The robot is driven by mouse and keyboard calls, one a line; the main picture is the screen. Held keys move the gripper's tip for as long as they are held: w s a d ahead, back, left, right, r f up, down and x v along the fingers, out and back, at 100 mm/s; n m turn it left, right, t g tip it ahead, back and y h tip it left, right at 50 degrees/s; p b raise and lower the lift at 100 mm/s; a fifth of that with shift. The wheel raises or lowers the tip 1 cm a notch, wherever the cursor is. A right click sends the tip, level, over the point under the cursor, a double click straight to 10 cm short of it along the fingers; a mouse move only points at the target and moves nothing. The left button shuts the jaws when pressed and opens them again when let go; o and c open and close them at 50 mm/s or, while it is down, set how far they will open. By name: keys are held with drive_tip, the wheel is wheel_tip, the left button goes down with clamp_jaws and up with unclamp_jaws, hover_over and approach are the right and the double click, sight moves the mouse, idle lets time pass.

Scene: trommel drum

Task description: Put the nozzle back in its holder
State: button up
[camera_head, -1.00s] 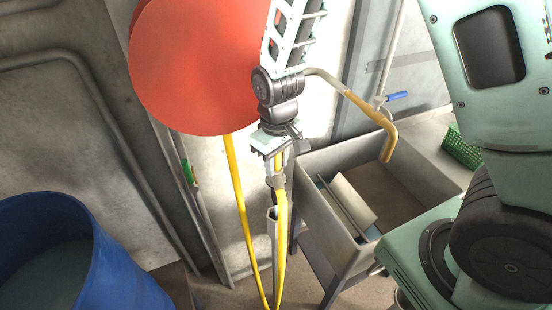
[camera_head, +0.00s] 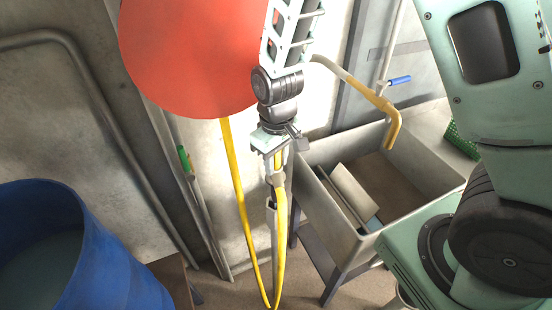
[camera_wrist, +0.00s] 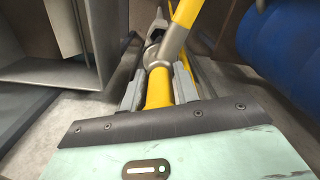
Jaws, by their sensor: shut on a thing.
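My gripper (camera_head: 273,150) is shut on the nozzle, just above the holder. In the wrist view, the nozzle's yellow grip (camera_wrist: 158,88) sits between the two grey fingers, with a grey metal fitting (camera_wrist: 158,55) beyond them. The holder (camera_head: 274,235) is a narrow, upright grey tube below my gripper. The nozzle's lower end is at or close above the tube's mouth; I cannot tell whether it is inside. The yellow hose (camera_head: 238,190) hangs from the red reel (camera_head: 190,55), loops near the floor and comes back up beside the holder.
A grey sink (camera_head: 325,210) with a board in it stands right of the holder, under a yellow-ended tap pipe (camera_head: 391,130) with a blue lever. A blue barrel (camera_head: 110,260) stands at lower left. A wall pipe (camera_head: 100,110) runs behind it.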

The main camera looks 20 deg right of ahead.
sight(276, 173)
drive_tip(key=shift+f, duration=0.15)
drive_tip(key=shift+f+b, duration=0.25)
drive_tip(key=shift+b, duration=0.05)
drive_tip(key=shift+f, duration=0.1)
idle(0.6)
drive_tip(key=shift+f+b, duration=1.2)
drive_tip(key=shift+f, duration=0.4)
drive_tip(key=shift+f+b, duration=1.2)
drive_tip(key=shift+f, duration=0.5)
drive_tip(key=shift+f, duration=0.1)
drive_tip(key=shift+f+b, duration=1.05)
drive_tip(key=shift+f, duration=0.35)
